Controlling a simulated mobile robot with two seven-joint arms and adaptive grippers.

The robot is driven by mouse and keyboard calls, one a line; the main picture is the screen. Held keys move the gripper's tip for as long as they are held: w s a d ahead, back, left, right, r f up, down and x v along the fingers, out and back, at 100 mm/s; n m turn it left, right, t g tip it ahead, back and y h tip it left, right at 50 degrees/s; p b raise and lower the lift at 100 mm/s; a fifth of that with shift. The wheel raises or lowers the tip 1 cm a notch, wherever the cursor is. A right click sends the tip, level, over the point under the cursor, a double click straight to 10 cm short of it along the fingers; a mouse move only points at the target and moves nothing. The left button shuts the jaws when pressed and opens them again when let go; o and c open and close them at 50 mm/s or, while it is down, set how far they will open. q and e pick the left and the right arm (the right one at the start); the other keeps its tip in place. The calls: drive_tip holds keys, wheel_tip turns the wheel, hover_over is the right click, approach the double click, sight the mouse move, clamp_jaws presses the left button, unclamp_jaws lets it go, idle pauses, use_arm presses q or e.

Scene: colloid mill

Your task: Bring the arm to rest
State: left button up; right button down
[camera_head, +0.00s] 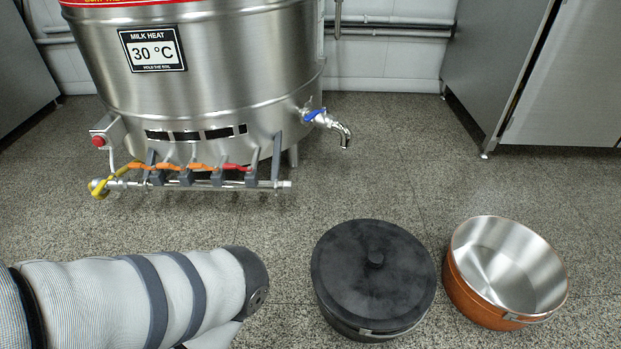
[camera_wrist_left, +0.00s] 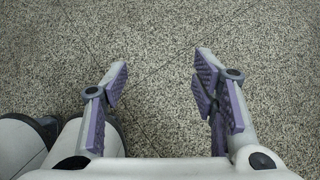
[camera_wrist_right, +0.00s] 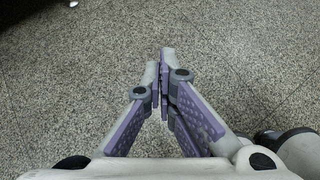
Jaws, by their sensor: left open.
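My left arm (camera_head: 140,300) comes in from the left in the head view, clad in white with dark bands, bent at its rounded grey joint. Its gripper is outside the head view. In the left wrist view my left gripper (camera_wrist_left: 162,82) is open and empty, with purple ribbed pads well apart above speckled floor. In the right wrist view my right gripper (camera_wrist_right: 164,70) has its fingertips together with nothing visible between them, also above bare floor. My right arm does not show in the head view.
A steel vat (camera_head: 220,80) reading 30 °C stands behind, with a blue-handled tap (camera_head: 328,121) and a burner rail with coloured valve handles (camera_head: 190,182). A lidded black pot (camera_head: 374,275) and an open copper pot (camera_head: 505,270) stand at front right. Steel cabinets (camera_head: 570,90) flank the sides.

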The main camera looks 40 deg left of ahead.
use_arm(q)
wheel_tip(320, 180, up, 20)
drive_tip(key=w+t+p, duration=0.2)
drive_tip(key=p, duration=1.9)
use_arm(e)
drive_tip(key=w+r+t, duration=0.2)
drive_tip(key=r, duration=0.6)
drive_tip(key=w+r+t, duration=0.1)
drive_tip(key=w+r, duration=0.2)
drive_tip(key=r, duration=0.6)
use_arm(q)
drive_tip(key=w+r+t+p, duration=0.5)
drive_tip(key=w+r+p, duration=0.8)
drive_tip(key=r+p, duration=0.3)
drive_tip(key=shift+w+a+n+p, duration=0.35)
drive_tip(key=shift+w+n+p, duration=0.05)
drive_tip(key=shift+p, duration=0.2)
use_arm(e)
drive_tip(key=w+r+t, duration=0.5)
drive_tip(key=w+r, duration=0.8)
drive_tip(key=r, duration=0.3)
drive_tip(key=shift+d+r, duration=0.15)
drive_tip(key=shift+d, duration=0.05)
use_arm(q)
drive_tip(key=shift+r, duration=0.1)
use_arm(e)
drive_tip(key=shift+w, duration=0.1)
